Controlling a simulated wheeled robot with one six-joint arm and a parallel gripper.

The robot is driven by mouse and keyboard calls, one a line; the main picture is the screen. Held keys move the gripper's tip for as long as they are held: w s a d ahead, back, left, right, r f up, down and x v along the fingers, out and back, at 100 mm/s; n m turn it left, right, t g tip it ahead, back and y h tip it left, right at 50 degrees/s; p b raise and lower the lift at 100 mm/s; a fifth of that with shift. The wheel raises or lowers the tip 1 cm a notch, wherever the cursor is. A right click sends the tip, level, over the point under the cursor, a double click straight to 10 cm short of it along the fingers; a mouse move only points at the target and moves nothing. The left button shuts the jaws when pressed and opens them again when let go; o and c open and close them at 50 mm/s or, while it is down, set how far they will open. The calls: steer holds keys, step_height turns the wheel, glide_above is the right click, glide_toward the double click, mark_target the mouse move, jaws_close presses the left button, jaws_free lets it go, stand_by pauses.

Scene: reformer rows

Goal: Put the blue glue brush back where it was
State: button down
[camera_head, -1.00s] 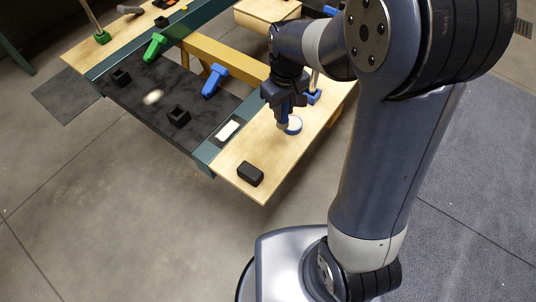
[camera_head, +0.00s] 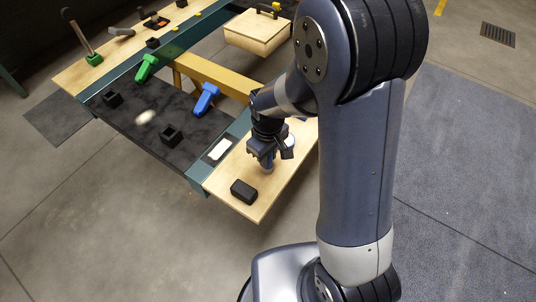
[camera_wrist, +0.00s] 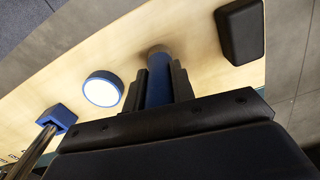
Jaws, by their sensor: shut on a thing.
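The blue glue brush (camera_wrist: 158,82) is upright between the fingers of my gripper (camera_wrist: 157,92) in the wrist view. Its far end shows a grey-brown tip close to the pale bench top; I cannot tell whether it touches. In the head view my gripper (camera_head: 263,158) points down over the near end of the wooden bench top (camera_head: 227,180), and the brush is mostly hidden there. A round white-topped pot with a blue rim (camera_wrist: 103,88) stands beside the brush, apart from it. A black block (camera_wrist: 241,30) lies on the brush's other side; it also shows in the head view (camera_head: 243,190).
A blue holder (camera_wrist: 60,117) with a metal rod stands past the pot. A white pad (camera_head: 219,149) lies left of my gripper. A dark tray (camera_head: 130,120) holds black square cups. Blue (camera_head: 206,98) and green (camera_head: 146,67) clamps and a wooden box (camera_head: 258,33) are farther back.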

steer(key=shift+f, duration=0.1)
steer(key=shift+f, duration=0.15)
steer(key=c, duration=1.2)
jaws_free()
step_height(320, 180, up, 13)
steer(key=shift+f, duration=0.2)
